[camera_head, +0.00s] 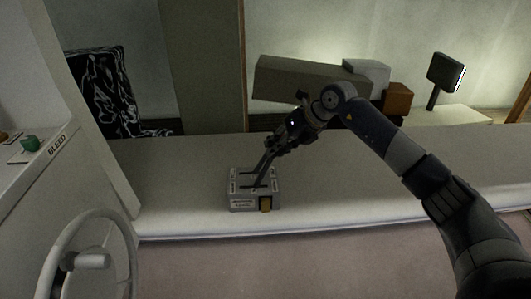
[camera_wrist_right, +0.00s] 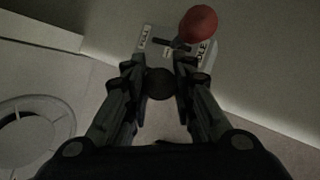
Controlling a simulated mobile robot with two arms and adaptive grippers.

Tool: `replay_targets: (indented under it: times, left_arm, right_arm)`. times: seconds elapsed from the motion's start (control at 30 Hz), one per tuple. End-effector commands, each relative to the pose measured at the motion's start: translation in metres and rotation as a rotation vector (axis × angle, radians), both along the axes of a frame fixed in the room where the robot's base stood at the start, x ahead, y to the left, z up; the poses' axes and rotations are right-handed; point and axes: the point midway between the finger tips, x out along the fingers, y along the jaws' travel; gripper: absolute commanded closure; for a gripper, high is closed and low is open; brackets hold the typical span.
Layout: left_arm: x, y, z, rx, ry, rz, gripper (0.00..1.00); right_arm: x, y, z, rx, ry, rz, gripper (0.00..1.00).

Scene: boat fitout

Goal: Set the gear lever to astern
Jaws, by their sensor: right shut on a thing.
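A grey lever box (camera_head: 242,204) with two slots and small labels sits on the white console top; it also shows in the wrist view (camera_wrist_right: 150,38). Two dark lever stems (camera_head: 264,168) rise from it, leaning up and right in the head view. My right gripper (camera_head: 275,146) is at their top ends. In the wrist view its fingers (camera_wrist_right: 160,85) are shut on a round black knob (camera_wrist_right: 160,83). A red knob (camera_wrist_right: 199,24) stands beside it, outside the fingers. My left gripper is out of view.
A steering wheel (camera_head: 58,255) stands at the lower left, apart from the box. A panel with a green knob (camera_head: 31,144) and a BLEED label is at the far left. The console top (camera_head: 180,175) around the box is clear. A dark screen (camera_head: 445,72) stands at the back right.

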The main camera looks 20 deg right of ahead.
Motion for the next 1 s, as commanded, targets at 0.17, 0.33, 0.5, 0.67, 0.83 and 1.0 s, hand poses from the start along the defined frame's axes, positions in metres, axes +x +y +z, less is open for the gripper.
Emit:
replay_targets:
  times: [0.17,0.33,0.5,0.67,0.83,1.0]
  left_arm:
    - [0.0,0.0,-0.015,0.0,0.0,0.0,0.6]
    - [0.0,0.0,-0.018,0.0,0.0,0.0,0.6]
    - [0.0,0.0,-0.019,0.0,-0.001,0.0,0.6]
    - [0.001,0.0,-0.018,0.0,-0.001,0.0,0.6]
    - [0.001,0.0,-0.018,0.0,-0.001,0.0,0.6]
    - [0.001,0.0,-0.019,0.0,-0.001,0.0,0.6]
  right_arm:
    - [-0.004,-0.017,-0.01,0.048,-0.017,-0.003,1.0]
    - [-0.006,-0.026,-0.014,0.046,-0.014,-0.003,1.0]
    - [-0.008,-0.03,-0.016,0.041,-0.011,-0.003,1.0]
    - [-0.008,-0.031,-0.017,0.039,-0.009,-0.003,1.0]
    - [-0.008,-0.032,-0.018,0.038,-0.007,-0.005,1.0]
    - [-0.008,-0.031,-0.018,0.04,-0.007,-0.004,0.56]
